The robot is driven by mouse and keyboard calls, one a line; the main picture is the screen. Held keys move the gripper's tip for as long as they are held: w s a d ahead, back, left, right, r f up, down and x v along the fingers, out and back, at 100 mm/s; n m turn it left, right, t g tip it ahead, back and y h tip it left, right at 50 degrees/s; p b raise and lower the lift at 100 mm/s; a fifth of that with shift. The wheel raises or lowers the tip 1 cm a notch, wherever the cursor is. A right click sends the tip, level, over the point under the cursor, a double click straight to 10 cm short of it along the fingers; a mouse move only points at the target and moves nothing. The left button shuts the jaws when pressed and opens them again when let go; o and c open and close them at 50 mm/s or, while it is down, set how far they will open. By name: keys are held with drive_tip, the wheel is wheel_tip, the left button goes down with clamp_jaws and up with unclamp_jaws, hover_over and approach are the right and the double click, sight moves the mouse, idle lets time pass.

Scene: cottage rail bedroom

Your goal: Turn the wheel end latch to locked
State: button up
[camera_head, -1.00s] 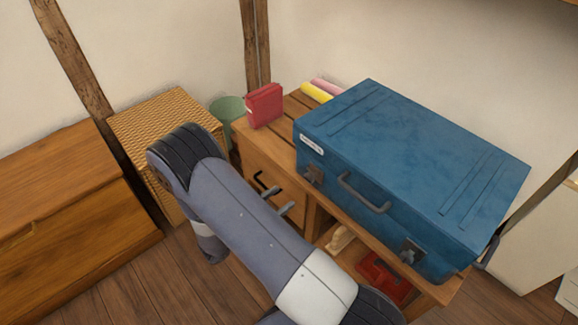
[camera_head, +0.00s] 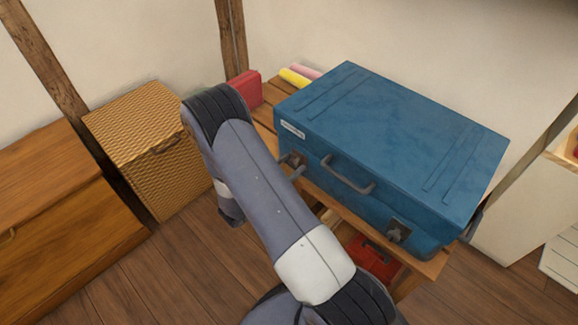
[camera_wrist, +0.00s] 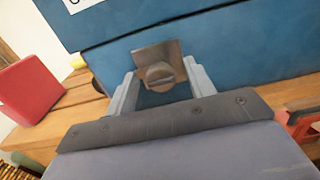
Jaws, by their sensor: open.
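A blue suitcase (camera_head: 390,140) lies flat on a wooden stand, with two latches and a handle (camera_head: 348,176) on its front side. The left latch (camera_head: 292,160), by the white label, shows close in the wrist view as a brown metal plate with a round turn knob (camera_wrist: 160,76). The knob's raised bar lies roughly level. My gripper (camera_wrist: 163,88) is open, with one finger on each side of this knob; contact is unclear. The right latch (camera_head: 398,232) is apart from my gripper. I cannot tell which end has wheels.
A red box (camera_head: 372,256) sits on the stand's lower shelf. A wicker hamper (camera_head: 145,140) and wooden chest (camera_head: 60,220) stand left.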

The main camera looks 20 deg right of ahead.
drive_tip(key=c, duration=0.9)
drive_tip(key=shift+c, duration=0.2)
drive_tip(key=shift+b, duration=0.3)
drive_tip(key=m+b, duration=0.4)
drive_tip(key=shift+f+m+b, duration=0.3)
drive_tip(key=shift+b, duration=0.05)
drive_tip(key=m+b, duration=0.5)
drive_tip(key=b, duration=0.1)
drive_tip(key=shift+s+f+m, duration=0.1)
drive_tip(key=shift+m, duration=0.2)
drive_tip(key=m+b, duration=0.4)
drive_tip(key=b, duration=0.2)
drive_tip(key=shift+m+b, duration=1.1)
drive_tip(key=shift+m, duration=0.6)
drive_tip(key=shift+r+m, duration=0.2)
drive_tip(key=shift+m, duration=0.1)
